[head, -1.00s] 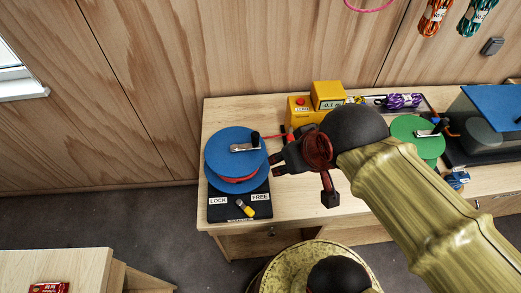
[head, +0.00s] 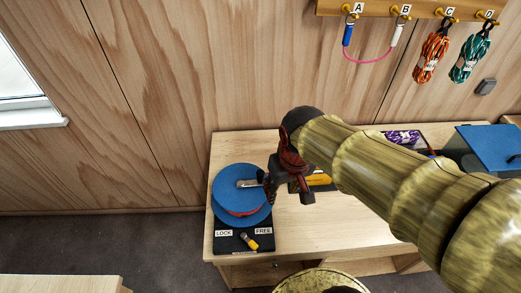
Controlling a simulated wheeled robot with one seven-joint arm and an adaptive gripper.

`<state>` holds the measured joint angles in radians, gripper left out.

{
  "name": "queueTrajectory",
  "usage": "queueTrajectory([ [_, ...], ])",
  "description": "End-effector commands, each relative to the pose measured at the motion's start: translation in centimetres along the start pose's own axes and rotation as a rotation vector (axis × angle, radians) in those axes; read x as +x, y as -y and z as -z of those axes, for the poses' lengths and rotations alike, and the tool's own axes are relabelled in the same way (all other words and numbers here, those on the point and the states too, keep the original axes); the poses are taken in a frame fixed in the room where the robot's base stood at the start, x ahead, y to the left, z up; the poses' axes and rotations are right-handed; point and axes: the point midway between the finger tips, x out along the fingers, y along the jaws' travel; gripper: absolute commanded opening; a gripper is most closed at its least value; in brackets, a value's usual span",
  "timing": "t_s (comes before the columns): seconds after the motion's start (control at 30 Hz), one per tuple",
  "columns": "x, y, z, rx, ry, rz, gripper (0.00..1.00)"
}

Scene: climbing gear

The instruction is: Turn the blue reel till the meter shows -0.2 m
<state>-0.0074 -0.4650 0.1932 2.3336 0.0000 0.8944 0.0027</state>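The blue reel (head: 228,203) with red line under its top disc stands on a black base (head: 225,246) at the left end of the workbench. Its silver crank (head: 246,184) points right, towards my gripper. My gripper (head: 268,182) is at the reel's right side, with its fingers at or right beside the dark crank knob. The fingers overlap, so its grip is unclear. A yellow-tipped lever (head: 248,241) on the base lies between the LOCK and FREE labels, its tip towards the lower right. The meter is hidden behind my arm, so its reading is not visible.
A yellow case (head: 320,179) shows partly below my arm. A purple rope bundle (head: 402,138) and a blue-topped box (head: 490,147) are farther right. Ropes hang from a hook rail (head: 420,10) on the wall. The bench front is clear.

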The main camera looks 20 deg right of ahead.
Motion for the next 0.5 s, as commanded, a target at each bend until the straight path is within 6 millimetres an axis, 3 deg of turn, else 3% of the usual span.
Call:
queueTrajectory([
  [0.17,2.0,0.1,4.6,0.010,0.148,-0.001,0.41],
  [0.5,9.9,0.3,12.1,0.058,0.247,-0.008,0.41],
])
